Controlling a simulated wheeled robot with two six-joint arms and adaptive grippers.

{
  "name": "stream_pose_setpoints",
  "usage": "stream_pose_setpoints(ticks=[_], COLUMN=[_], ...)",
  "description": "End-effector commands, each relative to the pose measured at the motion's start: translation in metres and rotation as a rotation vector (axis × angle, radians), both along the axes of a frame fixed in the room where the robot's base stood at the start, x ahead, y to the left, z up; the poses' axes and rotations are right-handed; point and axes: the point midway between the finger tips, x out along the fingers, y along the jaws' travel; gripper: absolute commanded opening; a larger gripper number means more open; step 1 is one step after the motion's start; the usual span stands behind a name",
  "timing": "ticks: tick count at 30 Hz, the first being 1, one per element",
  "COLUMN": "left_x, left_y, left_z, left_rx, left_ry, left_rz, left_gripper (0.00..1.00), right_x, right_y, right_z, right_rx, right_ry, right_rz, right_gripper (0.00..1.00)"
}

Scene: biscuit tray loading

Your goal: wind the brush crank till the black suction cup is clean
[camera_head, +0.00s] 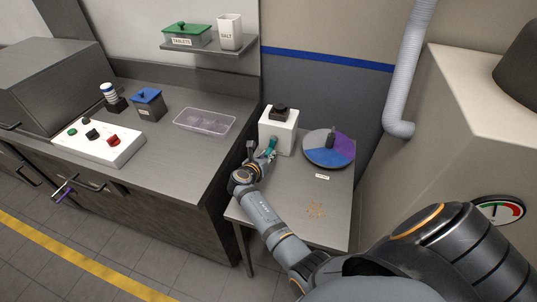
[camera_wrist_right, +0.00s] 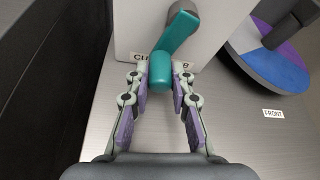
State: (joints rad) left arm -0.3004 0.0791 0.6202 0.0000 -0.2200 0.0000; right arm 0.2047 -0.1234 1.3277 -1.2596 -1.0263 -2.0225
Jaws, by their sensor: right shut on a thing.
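The white box (camera_head: 291,137) with a teal crank (camera_head: 271,146) on its front stands on the small grey table. A dark block (camera_head: 281,112) sits on top of the box; I cannot tell whether the black suction cup or brush is there. In the right wrist view the crank (camera_wrist_right: 179,35) slants down from a grey hub to a teal grip. My right gripper (camera_wrist_right: 161,88) is shut on this grip, its fingers on either side. The label behind is partly covered. My left gripper is not in view.
Right of the box is a round disc (camera_head: 318,153) in blue, purple and grey with a dark upright piece. The left counter holds a button panel (camera_head: 98,151), a blue-lidded box (camera_head: 148,104) and a clear tray (camera_head: 233,126).

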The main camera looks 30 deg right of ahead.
Motion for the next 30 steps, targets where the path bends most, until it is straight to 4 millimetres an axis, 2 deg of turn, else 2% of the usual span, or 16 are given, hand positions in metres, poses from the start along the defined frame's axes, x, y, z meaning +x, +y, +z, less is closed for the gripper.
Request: stream_pose_setpoints(ticks=[12,13,18,26,30], left_x=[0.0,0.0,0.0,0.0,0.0], left_y=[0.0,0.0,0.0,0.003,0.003], left_z=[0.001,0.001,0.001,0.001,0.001], left_rx=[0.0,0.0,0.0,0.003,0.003], left_ry=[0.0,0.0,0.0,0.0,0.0], left_rz=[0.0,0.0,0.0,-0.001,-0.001], left_gripper=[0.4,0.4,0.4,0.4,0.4], right_x=[0.001,0.001,0.001,0.001,0.001], right_y=[0.0,0.0,0.0,0.0,0.0], right_z=[0.0,0.001,0.001,0.001,0.016], right_rx=[0.004,0.004,0.004,0.004,0.006], right_ry=[-0.007,-0.007,-0.006,-0.006,-0.01], right_rz=[0.001,0.001,0.0,0.0,-0.001], right_gripper=[0.0,0.25,0.45,0.45,0.45])
